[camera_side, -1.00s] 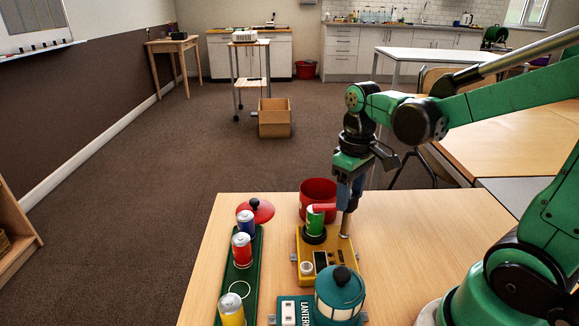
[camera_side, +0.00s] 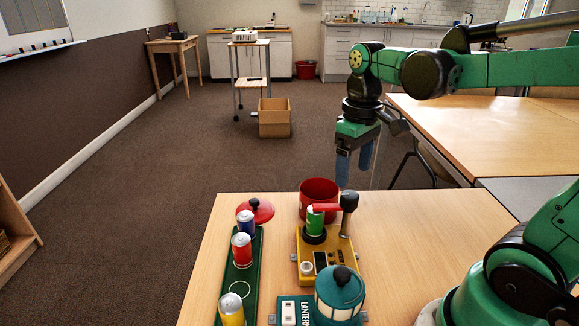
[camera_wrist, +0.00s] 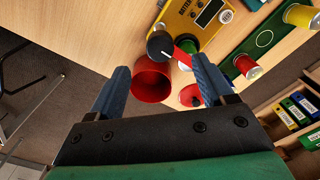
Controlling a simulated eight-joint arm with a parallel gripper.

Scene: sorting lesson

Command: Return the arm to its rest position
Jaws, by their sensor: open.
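My gripper (camera_side: 354,176) hangs in the air above the far edge of the table, open and empty. Its two blue fingers point down, apart from everything. In the wrist view the open fingers (camera_wrist: 160,66) frame a red bucket (camera_wrist: 151,80) and the black knob (camera_wrist: 160,44) of the yellow device's post. In the side view the yellow device (camera_side: 312,281) stands on the table below my gripper. A green can (camera_side: 315,220) stands upright on its black round seat, with a red lever (camera_side: 327,208) across its top.
A green tray (camera_side: 238,274) holds blue (camera_side: 246,224), red (camera_side: 242,250) and yellow (camera_side: 231,311) cans. A red lid (camera_side: 262,209) lies behind it. A teal lantern (camera_side: 340,296) stands in front of the device. The tabletop (camera_side: 415,235) right of the device is clear.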

